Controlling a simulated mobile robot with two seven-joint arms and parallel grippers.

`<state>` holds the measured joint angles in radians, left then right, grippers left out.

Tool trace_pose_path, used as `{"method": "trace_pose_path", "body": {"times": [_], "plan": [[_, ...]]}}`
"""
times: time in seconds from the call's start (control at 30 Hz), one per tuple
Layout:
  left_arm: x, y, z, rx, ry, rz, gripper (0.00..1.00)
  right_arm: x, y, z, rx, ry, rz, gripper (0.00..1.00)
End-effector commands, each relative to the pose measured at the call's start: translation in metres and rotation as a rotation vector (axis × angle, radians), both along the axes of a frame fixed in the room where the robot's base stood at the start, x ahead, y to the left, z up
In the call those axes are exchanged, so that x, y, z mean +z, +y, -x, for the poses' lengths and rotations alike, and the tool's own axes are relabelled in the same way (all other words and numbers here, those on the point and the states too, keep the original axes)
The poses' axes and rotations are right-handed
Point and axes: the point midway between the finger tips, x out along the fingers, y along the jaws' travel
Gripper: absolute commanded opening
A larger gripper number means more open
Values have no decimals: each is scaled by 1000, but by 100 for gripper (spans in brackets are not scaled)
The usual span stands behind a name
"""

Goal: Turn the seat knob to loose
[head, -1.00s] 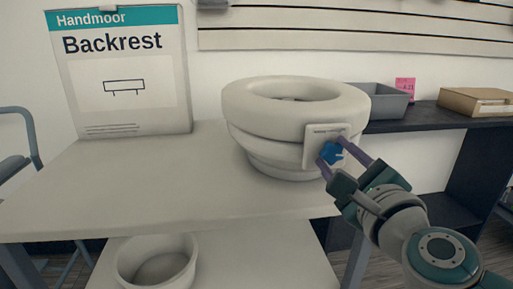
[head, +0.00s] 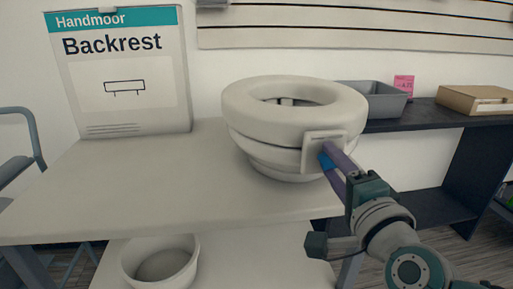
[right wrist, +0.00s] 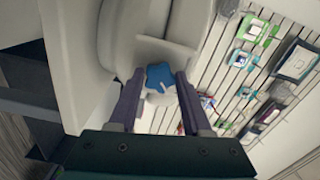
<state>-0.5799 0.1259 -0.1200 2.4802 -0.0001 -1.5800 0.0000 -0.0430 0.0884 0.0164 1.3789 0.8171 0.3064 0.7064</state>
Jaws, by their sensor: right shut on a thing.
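The white ring-shaped seat (head: 290,100) stands on the light table. A pale square plate (head: 312,143) is on its front right side, and the blue knob (head: 325,160) is on this plate. The purple fingers of my right gripper (head: 328,157) reach up to the plate and are shut on the knob, hiding most of it. In the right wrist view the blue star-shaped knob (right wrist: 160,76) shows between the two fingertips, with a pale mark on it. My left gripper is not in view.
A Backrest sign (head: 120,75) stands at the table's back left. A white bucket (head: 135,280) is below the tabletop (head: 110,190). A grey bin (head: 375,98) and a cardboard box (head: 475,100) sit on the dark shelf (head: 430,117). The tabletop left of the seat is clear.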

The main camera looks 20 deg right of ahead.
Motion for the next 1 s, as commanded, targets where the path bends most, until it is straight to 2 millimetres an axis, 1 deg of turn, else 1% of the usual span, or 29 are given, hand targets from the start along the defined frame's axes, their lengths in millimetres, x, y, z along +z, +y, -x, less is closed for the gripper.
{"method": "trace_pose_path", "body": {"times": [0.3,0.8,0.83,1.0], "plan": [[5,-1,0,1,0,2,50,1,0,0,-1,24,105,0],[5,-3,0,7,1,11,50,1,0,0,-2,27,122,0],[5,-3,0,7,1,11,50,1,0,0,-2,27,122,50],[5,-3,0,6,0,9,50,0,0,0,-2,28,122,69]]}}
